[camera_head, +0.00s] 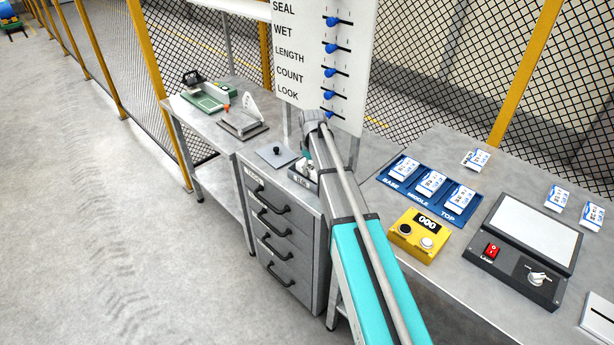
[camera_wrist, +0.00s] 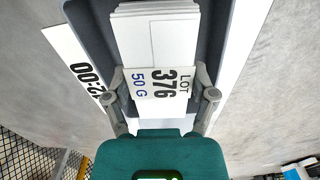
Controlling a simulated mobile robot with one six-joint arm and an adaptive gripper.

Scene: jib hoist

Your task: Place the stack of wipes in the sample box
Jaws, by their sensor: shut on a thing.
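In the wrist view, my gripper (camera_wrist: 161,88) is shut on the stack of wipes (camera_wrist: 150,35), a pile of white sheets. A white label reading "LOT 376 50 G" (camera_wrist: 160,84) lies across the near end of the stack, between the fingers. Around the stack are the walls of a dark grey box (camera_wrist: 87,25), seemingly the sample box. I cannot tell whether the stack touches the box floor. In the head view, a small dark box with a white label (camera_head: 303,180) stands on the drawer cabinet, partly behind my arm. My gripper is mostly hidden there.
The drawer cabinet (camera_head: 285,225) also carries a grey plate with a black knob (camera_head: 276,155). Left is a bench with a green device (camera_head: 207,100). Right is a table with blue trays (camera_head: 430,187), a yellow button box (camera_head: 420,234) and a light panel (camera_head: 533,236). A sign panel (camera_head: 318,60) stands behind.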

